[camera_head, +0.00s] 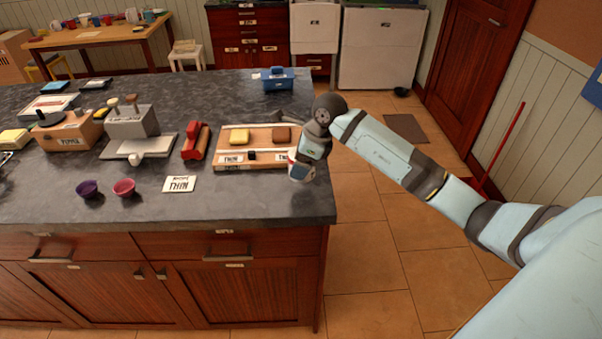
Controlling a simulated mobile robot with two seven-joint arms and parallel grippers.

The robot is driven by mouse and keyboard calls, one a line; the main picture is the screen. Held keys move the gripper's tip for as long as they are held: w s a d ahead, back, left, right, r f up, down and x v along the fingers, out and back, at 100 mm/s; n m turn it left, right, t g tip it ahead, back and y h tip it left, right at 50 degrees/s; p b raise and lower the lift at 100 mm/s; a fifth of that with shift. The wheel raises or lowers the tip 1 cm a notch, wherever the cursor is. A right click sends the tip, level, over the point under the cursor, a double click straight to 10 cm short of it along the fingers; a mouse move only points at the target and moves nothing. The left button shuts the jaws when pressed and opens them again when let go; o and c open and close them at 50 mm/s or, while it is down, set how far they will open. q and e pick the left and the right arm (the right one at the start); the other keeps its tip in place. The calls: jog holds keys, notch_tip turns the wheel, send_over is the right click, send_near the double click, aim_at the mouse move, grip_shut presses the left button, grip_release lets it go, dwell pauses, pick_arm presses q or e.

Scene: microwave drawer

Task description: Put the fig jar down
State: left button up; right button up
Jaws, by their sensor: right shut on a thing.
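My right arm comes in from the right, and its gripper (301,163) points down at the right end of the dark counter (240,207). The right gripper is shut on a small pale thing with dark and reddish patches, probably the fig jar (298,174). My wrist hides much of it, and no label on it can be read. It is at the right end of the wooden board (224,158); whether it touches the counter or the board I cannot tell. My left gripper is out of view.
A "THIN" card (179,184), purple cup (88,189) and pink cup (124,187) lie left. A red tool (195,141) and blue box (277,79) stand farther back.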

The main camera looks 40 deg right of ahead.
jog(key=shift+f, duration=2.15)
jog(key=shift+f, duration=0.15)
jog(key=o, duration=1)
jog(key=b+v, duration=0.1)
jog(key=v, duration=1.1)
jog(key=shift+w+a, duration=0.1)
